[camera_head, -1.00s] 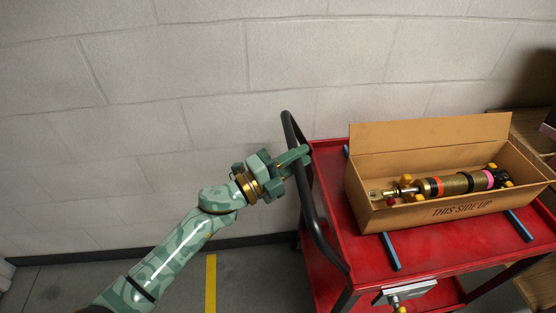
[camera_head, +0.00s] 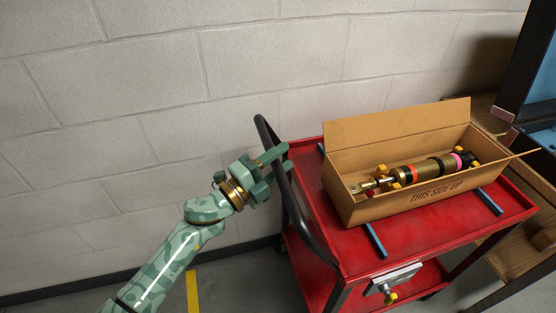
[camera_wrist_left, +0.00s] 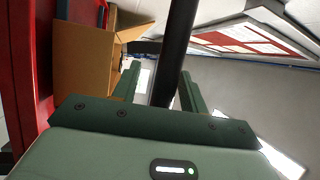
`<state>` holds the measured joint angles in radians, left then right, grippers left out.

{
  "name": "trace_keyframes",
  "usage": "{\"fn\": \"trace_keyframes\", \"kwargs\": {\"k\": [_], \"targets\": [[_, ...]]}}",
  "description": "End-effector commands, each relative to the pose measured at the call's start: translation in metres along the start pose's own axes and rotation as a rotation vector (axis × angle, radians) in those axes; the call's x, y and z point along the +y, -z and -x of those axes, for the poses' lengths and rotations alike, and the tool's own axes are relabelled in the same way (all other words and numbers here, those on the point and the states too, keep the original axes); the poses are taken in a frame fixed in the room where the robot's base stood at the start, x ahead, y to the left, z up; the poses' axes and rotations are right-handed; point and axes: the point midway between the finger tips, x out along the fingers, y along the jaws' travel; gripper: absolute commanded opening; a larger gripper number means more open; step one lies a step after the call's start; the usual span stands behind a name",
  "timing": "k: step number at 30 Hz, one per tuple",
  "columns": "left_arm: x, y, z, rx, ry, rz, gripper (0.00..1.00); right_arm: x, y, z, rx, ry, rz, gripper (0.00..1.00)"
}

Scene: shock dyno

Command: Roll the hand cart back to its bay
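The red hand cart (camera_head: 385,233) stands by the wall, right of centre, with a black curved push handle (camera_head: 303,222) on its left end. My left gripper (camera_head: 277,165) is at the upper part of this handle. In the left wrist view the black bar (camera_wrist_left: 177,45) runs between the two green fingers, with a visible gap beside the left finger, so the gripper looks open around it. An open cardboard box (camera_head: 393,207) holding a shock absorber (camera_head: 420,171) sits on the cart top between blue strips. My right gripper is not in view. I cannot make out the bay for certain.
A wooden bench (camera_head: 525,258) with dark equipment stands close to the cart's right. A block wall (camera_head: 130,110) runs behind. A yellow floor line (camera_head: 192,290) lies left of the cart.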

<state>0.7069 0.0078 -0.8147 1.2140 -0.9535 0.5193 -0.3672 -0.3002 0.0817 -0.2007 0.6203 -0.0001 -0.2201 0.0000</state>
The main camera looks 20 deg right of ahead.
Motion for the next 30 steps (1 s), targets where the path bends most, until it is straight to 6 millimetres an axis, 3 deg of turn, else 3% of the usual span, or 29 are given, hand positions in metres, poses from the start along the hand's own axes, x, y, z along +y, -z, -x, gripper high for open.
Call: {"fn": "trace_keyframes", "kwargs": {"k": [7, 11, 24, 30], "targets": [[-0.001, -0.001, 0.001, -0.001, 0.001, -0.001, 0.43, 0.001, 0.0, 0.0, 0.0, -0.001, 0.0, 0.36], [-0.001, -0.001, 0.012, -0.003, -0.001, -0.002, 0.43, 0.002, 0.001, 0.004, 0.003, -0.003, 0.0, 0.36], [-0.001, 0.0, 0.122, -0.001, -0.002, 0.001, 0.43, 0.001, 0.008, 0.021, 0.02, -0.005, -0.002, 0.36], [0.001, 0.0, 0.154, 0.0, -0.002, 0.0, 0.43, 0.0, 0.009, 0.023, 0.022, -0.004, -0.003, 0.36]]}}
